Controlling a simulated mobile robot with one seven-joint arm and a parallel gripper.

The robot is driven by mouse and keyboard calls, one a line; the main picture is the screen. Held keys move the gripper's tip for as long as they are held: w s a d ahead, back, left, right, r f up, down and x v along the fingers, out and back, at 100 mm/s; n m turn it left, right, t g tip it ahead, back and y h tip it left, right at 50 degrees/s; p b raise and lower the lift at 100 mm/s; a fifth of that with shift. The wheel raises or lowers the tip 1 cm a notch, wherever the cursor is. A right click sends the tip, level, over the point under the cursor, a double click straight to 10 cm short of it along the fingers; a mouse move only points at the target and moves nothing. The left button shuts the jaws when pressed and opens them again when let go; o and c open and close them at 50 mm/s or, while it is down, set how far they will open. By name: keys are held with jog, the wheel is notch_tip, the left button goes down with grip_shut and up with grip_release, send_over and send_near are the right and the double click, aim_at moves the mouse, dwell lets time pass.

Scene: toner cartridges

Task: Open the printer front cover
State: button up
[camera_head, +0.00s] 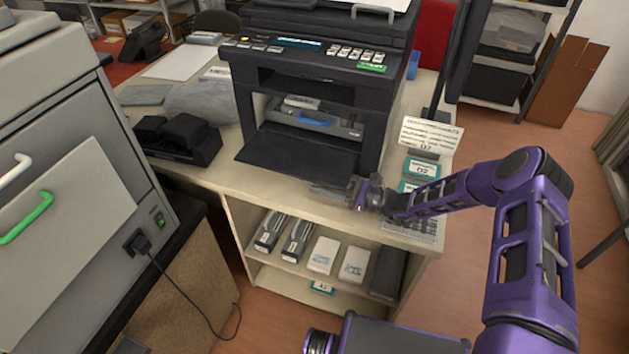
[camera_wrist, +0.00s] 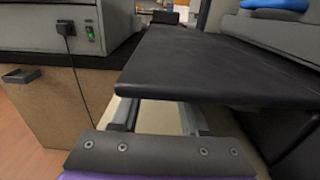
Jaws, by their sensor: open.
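The black printer (camera_head: 318,75) stands on the beige desk. Its front cover (camera_head: 292,163) is folded down as a flat dark flap in front of the opening, and a grey cartridge with a blue handle (camera_head: 312,118) shows inside. My gripper (camera_head: 325,188) is just off the cover's front right corner. In the wrist view the cover (camera_wrist: 215,65) spans the picture as a dark slab, and my two fingers (camera_wrist: 160,118) reach below its near edge. They are apart with nothing between them; their tips are hidden under the cover. I cannot tell whether they touch it.
A grey machine (camera_head: 65,130) with a green handle stands at the left. A black telephone-like device (camera_head: 180,138) sits left of the printer. Labelled cards (camera_head: 420,168) lie along the desk's right side. The shelf below (camera_head: 325,285) holds several boxes and cartridges.

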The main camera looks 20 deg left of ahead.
aim_at(297, 163)
jog(key=shift+w+a, duration=0.1)
jog(key=shift+a, duration=1.25)
grip_shut()
dwell(0.4)
